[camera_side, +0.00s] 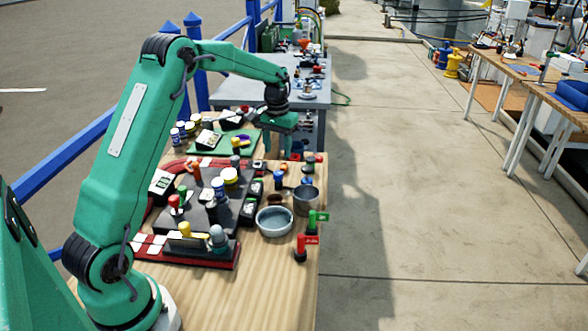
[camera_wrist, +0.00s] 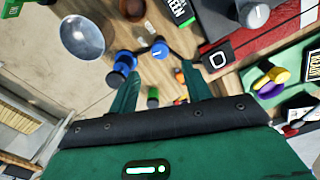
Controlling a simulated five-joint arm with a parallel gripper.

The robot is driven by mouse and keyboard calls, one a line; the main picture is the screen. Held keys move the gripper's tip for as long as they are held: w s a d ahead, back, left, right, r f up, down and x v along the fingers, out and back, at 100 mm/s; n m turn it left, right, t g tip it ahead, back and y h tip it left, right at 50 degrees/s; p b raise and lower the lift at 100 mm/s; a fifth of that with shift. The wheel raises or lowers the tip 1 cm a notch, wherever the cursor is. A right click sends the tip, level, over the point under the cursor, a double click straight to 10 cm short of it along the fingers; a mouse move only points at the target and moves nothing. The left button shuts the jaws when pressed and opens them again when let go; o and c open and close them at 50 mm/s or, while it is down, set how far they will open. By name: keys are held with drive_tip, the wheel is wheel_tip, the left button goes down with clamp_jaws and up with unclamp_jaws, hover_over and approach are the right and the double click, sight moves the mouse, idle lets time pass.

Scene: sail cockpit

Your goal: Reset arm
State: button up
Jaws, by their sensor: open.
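My green arm reaches from the lower left over the wooden table (camera_side: 285,295). My gripper (camera_side: 278,150) points down above the table's far end, near the grey bench. In the wrist view my gripper (camera_wrist: 160,82) shows two green fingers spread apart. The jaws are open, with nothing held between them. Small items, one green and black (camera_wrist: 153,97), appear beyond the gap between the fingers. A blue piece (camera_wrist: 124,62) shows just beyond the left finger. Fingertip height above the table is hard to tell.
A grey bowl (camera_side: 275,222), a metal cup (camera_side: 306,200), a green flag piece (camera_side: 314,221) and a red flag piece (camera_side: 301,249) stand near the table's right edge. A red tray (camera_side: 215,256) lies left. Blue railing (camera_side: 95,130) runs along the left. Open pavement lies right.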

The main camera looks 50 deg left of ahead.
drive_tip(key=shift+d+r, duration=0.1)
drive_tip(key=s+d+r+m+t, duration=0.2)
drive_tip(key=s+d+r+t, duration=0.1)
drive_tip(key=s+d+r, duration=1)
drive_tip(key=s+d+m+t, duration=0.1)
drive_tip(key=s+d, duration=0.2)
drive_tip(key=s, duration=0.4)
drive_tip(key=s+d+m+t, duration=0.1)
drive_tip(key=s+d, duration=0.3)
drive_tip(key=s, duration=0.4)
drive_tip(key=shift+f+m+t, duration=0.2)
drive_tip(key=shift+m+t, duration=0.1)
